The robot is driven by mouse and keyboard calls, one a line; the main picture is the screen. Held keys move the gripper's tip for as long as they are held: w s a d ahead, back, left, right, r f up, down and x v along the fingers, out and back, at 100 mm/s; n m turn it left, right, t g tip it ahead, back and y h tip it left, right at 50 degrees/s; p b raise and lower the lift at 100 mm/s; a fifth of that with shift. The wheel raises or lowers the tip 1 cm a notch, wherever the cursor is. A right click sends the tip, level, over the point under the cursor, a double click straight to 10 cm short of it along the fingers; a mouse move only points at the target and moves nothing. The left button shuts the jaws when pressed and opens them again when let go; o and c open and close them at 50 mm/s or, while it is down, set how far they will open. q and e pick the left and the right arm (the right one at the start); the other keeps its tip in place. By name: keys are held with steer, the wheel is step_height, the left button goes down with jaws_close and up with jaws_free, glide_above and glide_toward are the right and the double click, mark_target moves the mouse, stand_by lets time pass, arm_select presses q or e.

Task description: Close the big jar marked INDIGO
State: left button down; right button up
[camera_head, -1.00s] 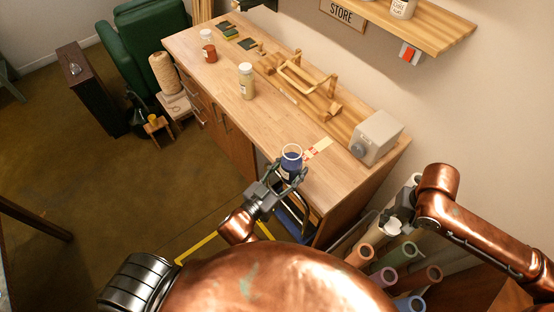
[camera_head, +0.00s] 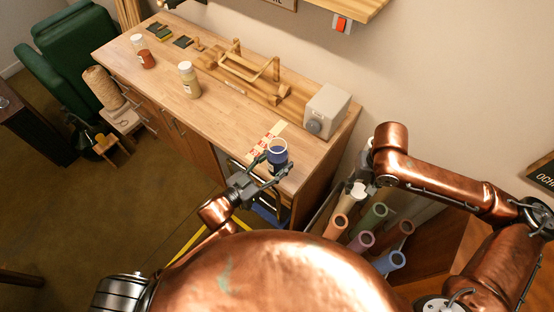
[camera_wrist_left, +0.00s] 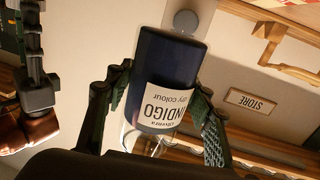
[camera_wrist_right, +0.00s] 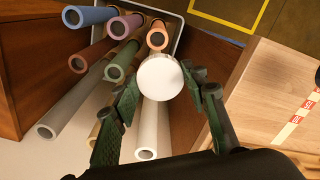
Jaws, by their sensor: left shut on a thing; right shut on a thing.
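The big jar marked INDIGO (camera_head: 277,153) is clear with dark blue contents, and its top is uncovered in the head view. My left gripper (camera_head: 262,174) is shut around it near the right front edge of the counter. In the left wrist view the INDIGO label (camera_wrist_left: 166,104) shows upside down between the fingers. My right gripper (camera_head: 365,182) is to the right of the jar, apart from it, beyond the counter's right end. It is shut on a round white lid (camera_wrist_right: 160,78), which shows between its fingertips in the right wrist view.
Rolled coloured tubes (camera_head: 362,241) stand in a bin below my right gripper. On the counter (camera_head: 160,92) are a grey box (camera_head: 327,110), a wooden rack (camera_head: 245,72), a tan jar (camera_head: 189,82) and a red-brown jar (camera_head: 146,60). Red-marked tape (camera_head: 262,143) lies beside the INDIGO jar.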

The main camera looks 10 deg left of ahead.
steer(key=w+a+r+n, duration=0.2)
steer(key=w+a+r, duration=0.45)
steer(key=a, duration=0.25)
steer(key=n, duration=0.5)
glide_toward(277, 137)
steer(key=s, duration=0.2)
steer(key=shift+s+r, duration=0.15)
steer(key=shift+s, duration=0.05)
steer(key=shift+d+f, duration=0.1)
steer(key=shift+f, duration=1.95)
steer(key=shift+f, duration=0.85)
steer(key=shift+f, duration=0.6)
